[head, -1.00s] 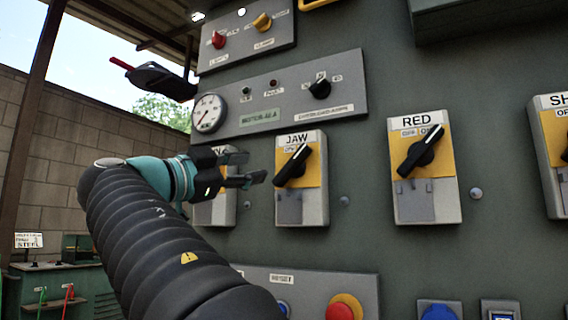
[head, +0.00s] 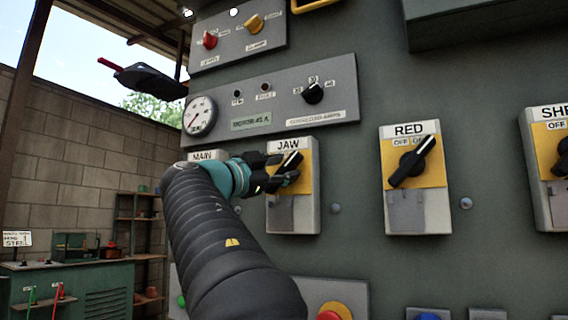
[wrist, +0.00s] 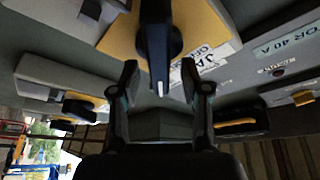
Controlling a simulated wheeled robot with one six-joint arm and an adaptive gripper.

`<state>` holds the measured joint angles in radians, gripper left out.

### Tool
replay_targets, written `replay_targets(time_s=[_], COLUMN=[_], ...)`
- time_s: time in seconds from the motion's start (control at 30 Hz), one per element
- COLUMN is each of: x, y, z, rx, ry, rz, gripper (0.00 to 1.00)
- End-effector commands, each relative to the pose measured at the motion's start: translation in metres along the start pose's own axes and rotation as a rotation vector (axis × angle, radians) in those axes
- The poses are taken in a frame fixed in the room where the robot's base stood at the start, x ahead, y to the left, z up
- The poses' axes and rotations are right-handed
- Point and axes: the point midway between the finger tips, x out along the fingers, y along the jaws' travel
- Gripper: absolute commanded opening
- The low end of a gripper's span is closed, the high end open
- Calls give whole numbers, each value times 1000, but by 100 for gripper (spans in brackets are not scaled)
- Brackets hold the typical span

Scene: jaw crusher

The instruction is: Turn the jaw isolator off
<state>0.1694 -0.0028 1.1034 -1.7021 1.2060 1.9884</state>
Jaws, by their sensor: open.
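The jaw isolator (head: 304,214) is a grey box with a yellow plate and a JAW label on the green panel. Its black rotary handle (head: 292,160) is tilted, upper end to the right; my fingers hide part of it in the head view. My gripper (head: 283,170) is open at the handle. In the wrist view, the black handle (wrist: 158,45) with a pale tip stands between the spread fingertips of my gripper (wrist: 165,80), with visible gaps on both sides. Contact cannot be seen. The JAW label (wrist: 205,65) is partly visible there.
The MAIN isolator (head: 203,156) is mostly hidden behind my arm. The RED isolator (head: 415,208) is to the right, and another isolator (head: 556,195) is at the right edge. A gauge panel (head: 270,105) is above. A red-and-yellow button (head: 335,311) is below.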

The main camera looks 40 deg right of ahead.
Motion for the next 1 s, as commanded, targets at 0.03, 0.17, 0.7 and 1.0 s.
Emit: replay_targets(time_s=[0.03, 0.17, 0.7, 1.0], x=[5, 11, 12, 11], y=[0, 0, 0, 1], z=[-1, 0, 0, 0], rx=[-1, -1, 0, -22], ry=[1, 0, 0, 1], rz=[1, 0, 0, -9], gripper=[46, 46, 0, 0])
